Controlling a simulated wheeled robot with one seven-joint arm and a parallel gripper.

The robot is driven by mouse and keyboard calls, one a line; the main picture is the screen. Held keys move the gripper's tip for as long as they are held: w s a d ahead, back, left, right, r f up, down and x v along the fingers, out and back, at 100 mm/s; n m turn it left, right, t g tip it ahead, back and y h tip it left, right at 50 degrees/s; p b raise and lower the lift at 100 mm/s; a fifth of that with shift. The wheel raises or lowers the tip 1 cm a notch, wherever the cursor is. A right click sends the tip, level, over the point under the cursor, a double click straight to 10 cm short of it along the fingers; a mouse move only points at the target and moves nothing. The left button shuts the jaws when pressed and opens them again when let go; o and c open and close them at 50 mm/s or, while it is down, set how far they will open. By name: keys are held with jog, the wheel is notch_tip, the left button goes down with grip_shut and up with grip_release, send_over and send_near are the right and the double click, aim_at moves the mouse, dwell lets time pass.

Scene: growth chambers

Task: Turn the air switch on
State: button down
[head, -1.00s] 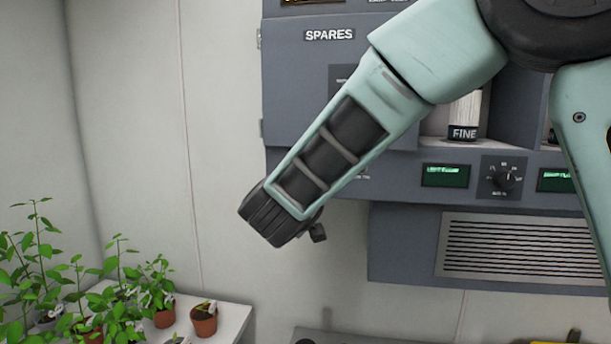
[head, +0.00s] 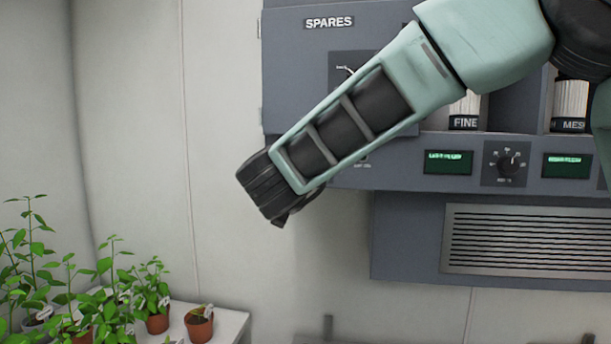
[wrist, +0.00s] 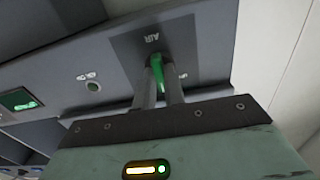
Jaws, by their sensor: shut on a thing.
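The air switch shows in the wrist view as a green lever (wrist: 157,70) on a dark plate (wrist: 205,42) marked AIR, upside down in that picture. My gripper (wrist: 160,82) has its two grey fingers on either side of the lever and is shut on it. The lever's tip lies partly between the fingers, and its exact setting is hard to tell. In the head view, my forearm and wrist cover the switch and the fingers.
A grey cabinet (head: 290,75) marked SPARES carries a dial (head: 507,162), green displays (head: 448,162) and jars (head: 570,100). A vent grille (head: 535,240) is below. Potted plants (head: 199,325) stand on a white bench at lower left. The wall left of my wrist is clear.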

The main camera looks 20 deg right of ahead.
jog(key=m+b, duration=0.7)
jog(key=m, duration=0.1)
jog(key=shift+f+m+b, duration=0.15)
jog(key=shift+m+b, duration=0.15)
jog(key=shift+b, duration=0.1)
dwell(0.4)
jog(key=c, duration=1.5)
grip_release()
jog(key=b+v, duration=0.4)
jog(key=v, duration=1.3)
jog(key=shift+s+a, duration=0.1)
jog(key=shift+s, duration=0.1)
